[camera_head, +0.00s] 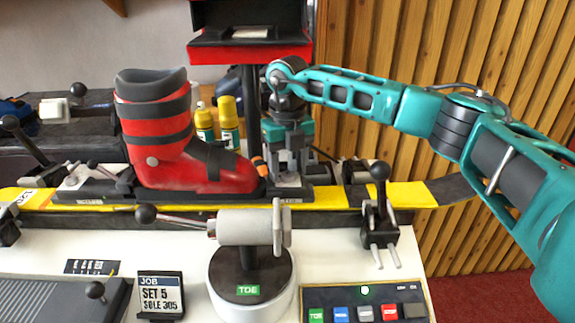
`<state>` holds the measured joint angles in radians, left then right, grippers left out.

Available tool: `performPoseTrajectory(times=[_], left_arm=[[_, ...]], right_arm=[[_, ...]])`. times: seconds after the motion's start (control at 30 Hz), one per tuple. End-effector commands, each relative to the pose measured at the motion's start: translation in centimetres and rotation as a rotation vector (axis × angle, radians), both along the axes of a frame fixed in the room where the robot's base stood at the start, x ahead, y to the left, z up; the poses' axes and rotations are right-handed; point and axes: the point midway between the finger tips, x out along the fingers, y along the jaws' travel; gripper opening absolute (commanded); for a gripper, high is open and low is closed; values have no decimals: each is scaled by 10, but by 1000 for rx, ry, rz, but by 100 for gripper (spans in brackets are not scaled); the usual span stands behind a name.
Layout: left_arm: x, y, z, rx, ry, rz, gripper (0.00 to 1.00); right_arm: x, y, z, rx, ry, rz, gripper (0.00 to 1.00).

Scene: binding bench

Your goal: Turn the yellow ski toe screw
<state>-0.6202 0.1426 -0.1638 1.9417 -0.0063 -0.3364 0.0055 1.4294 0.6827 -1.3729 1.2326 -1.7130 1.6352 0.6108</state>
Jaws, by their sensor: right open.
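The yellow ski (330,200) lies across the bench in a long fixture. A red and black ski boot (190,180) stands on it, its toe pointing right. At the boot's toe is the grey toe piece (290,190). My right gripper (289,170) points down right over this toe piece, with its fingers open. I cannot tell whether the fingers touch it. The toe screw cannot be made out; the gripper and toe piece may hide it. My left gripper is out of view.
A grey crank device on a round base marked TOE (252,285) stands in front. A button panel (365,303) with a green light is at front right. A job card (160,295) reads SET 5, SOLE 305. Yellow bottles (228,120) stand behind the boot. A black-knobbed lever (379,205) is right of the toe.

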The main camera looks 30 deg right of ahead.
Motion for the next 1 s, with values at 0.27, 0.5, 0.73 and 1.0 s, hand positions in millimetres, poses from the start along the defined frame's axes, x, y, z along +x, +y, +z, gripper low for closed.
performPoseTrajectory(times=[0.27, 0.5, 0.73, 1.0], left_arm=[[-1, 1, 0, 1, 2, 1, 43], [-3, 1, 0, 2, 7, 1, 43], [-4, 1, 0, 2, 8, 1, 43], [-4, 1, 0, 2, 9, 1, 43]], right_arm=[[1, 1, 48, 2, -6, 0, 56], [1, 0, 99, 2, -6, -1, 56], [0, 1, 124, 2, -3, 0, 56], [0, 0, 128, 2, -2, 1, 56]])
